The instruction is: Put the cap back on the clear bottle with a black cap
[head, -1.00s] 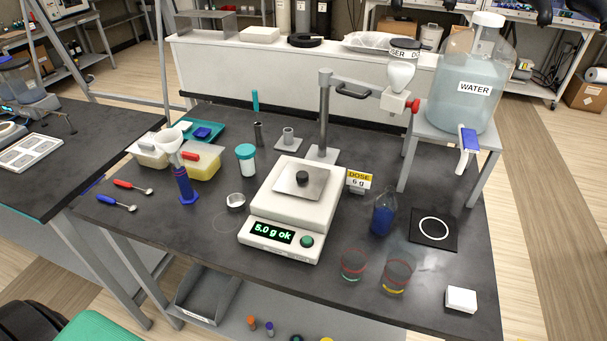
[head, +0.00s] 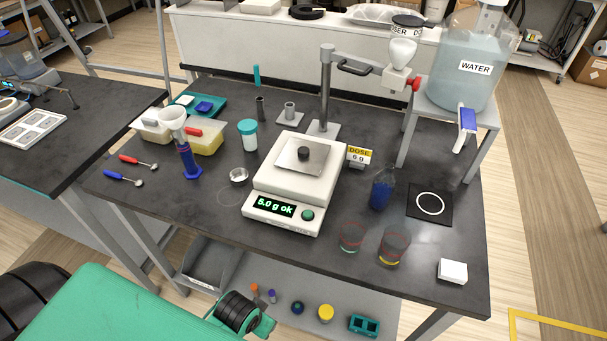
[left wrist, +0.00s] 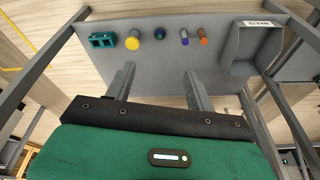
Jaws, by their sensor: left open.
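A clear bottle (head: 382,192) with blue contents stands upright on the dark table, right of the scale; I see no cap on its neck. A small dark round piece (head: 303,153) sits on the scale pan; I cannot tell whether it is a cap. A dark round piece (head: 297,308) lies on the lower shelf, next to a yellow one (head: 326,312); both show in the left wrist view. My left gripper (left wrist: 161,82) is open and empty, with the shelf beyond its fingers. In the head view my left arm is low at the front left. My right gripper is out of view.
The scale (head: 293,195) reads 5.0 g. Two glasses (head: 393,246) and a white block (head: 452,271) stand near the front right edge. A grey bin (head: 212,262) and a teal block (head: 363,324) are on the lower shelf. A water tank (head: 465,70) stands at back right.

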